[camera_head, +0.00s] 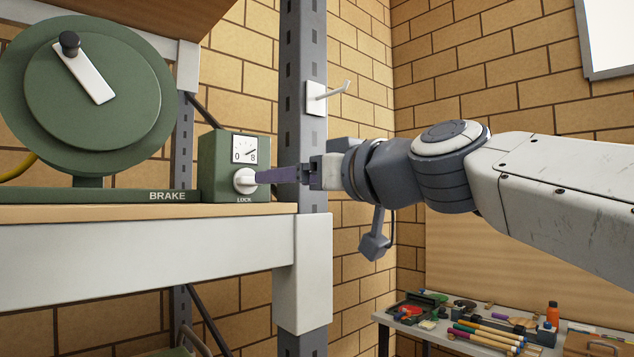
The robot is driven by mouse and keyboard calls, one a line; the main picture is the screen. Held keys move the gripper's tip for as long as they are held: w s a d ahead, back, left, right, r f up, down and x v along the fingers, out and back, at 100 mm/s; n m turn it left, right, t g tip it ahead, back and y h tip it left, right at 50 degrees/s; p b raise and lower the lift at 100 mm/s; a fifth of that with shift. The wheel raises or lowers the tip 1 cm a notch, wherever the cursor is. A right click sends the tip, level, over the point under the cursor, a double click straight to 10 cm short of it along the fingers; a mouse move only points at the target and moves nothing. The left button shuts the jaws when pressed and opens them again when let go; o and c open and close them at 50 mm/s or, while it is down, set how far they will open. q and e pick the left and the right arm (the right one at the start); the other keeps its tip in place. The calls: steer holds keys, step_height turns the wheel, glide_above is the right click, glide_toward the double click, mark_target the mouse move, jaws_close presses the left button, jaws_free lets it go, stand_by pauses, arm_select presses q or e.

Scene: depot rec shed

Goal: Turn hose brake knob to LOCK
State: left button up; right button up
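The hose brake knob (243,181) is a round white knob on the front of a green box (213,160). The word LOCK is printed below the knob and a small 0–8 gauge (245,149) sits above it. My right gripper (260,177) comes in from the right, with its purple-grey fingers level with the knob and their tips at its right side. The fingers are seen edge-on, so I cannot tell whether they grip the knob. The knob's pointer direction is too small to tell. My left gripper is not in view.
A green hose reel (140,110) with a white crank (88,75) stands left of the box on a wooden-topped shelf (60,212). A grey upright post (303,40) with a white hook (330,92) stands just right of the box. A cluttered workbench (405,318) is at lower right.

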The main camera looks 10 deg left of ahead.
mark_target(253, 180)
steer(key=p+x, duration=0.2)
steer(key=x, duration=0.2)
steer(key=p+x, duration=0.2)
steer(key=x, duration=0.3)
steer(key=shift+w+r+p, duration=0.15)
steer(key=shift+r+p, duration=0.05)
steer(key=shift+p, duration=0.15)
steer(key=shift+w+a+f, duration=0.15)
steer(key=shift+w+a, duration=0.15)
steer(key=shift+a, duration=0.1)
steer(key=c, duration=1.4)
